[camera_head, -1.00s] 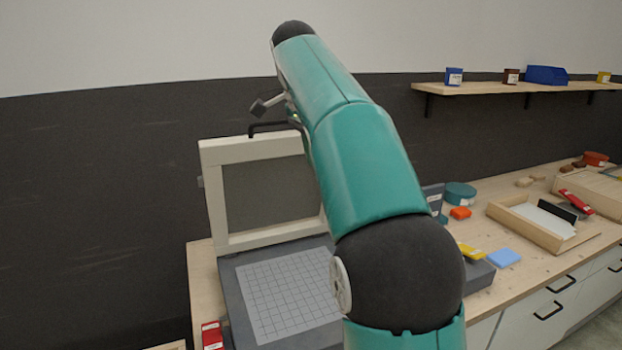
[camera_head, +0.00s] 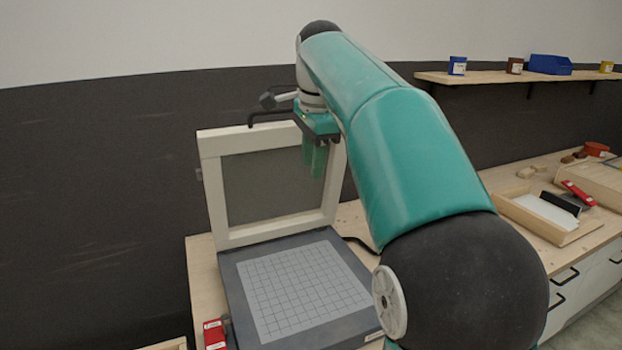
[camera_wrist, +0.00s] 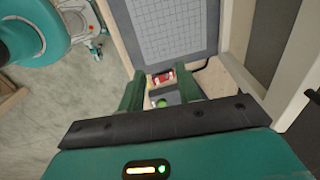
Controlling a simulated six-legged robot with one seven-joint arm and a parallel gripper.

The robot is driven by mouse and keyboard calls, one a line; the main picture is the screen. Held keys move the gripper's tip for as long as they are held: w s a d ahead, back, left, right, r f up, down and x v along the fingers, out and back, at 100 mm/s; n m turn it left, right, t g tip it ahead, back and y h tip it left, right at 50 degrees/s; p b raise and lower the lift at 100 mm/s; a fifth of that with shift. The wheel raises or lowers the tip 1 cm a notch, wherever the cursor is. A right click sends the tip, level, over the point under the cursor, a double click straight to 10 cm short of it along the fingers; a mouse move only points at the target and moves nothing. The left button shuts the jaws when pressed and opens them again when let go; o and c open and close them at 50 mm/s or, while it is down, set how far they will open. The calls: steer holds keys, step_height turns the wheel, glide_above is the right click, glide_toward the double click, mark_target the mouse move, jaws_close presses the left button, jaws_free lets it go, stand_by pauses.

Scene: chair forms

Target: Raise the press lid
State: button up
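The press has a dark grey base (camera_head: 229,268) with a pale grid sheet (camera_head: 300,287) on top. Its lid (camera_head: 214,190), a cream frame around a dark grey panel, stands roughly upright at the back of the base. A black bar handle (camera_head: 268,115) shows at the lid's top edge. My gripper (camera_head: 315,172) points down by the lid's upper right part; I cannot tell whether it touches the frame. In the wrist view, my gripper (camera_wrist: 161,88) has its two green fingers apart, with nothing held between them. The grid sheet (camera_wrist: 170,27) shows beyond them.
A red labelled item (camera_head: 214,333) lies on the bench left of the base. A wooden tray (camera_head: 540,220) sits on the bench at the right. A shelf (camera_head: 520,77) with small containers hangs on the back wall. My arm hides part of the bench.

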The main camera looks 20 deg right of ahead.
steer(key=f, duration=0.4)
steer(key=shift+w+f, duration=0.4)
jaws_close()
steer(key=c, duration=0.7)
jaws_free()
steer(key=o, duration=0.7)
steer(key=shift+r, duration=0.1)
step_height(320, 180, up, 13)
steer(key=s, duration=0.2)
steer(key=shift+r, duration=0.2)
steer(key=shift+s, duration=0.1)
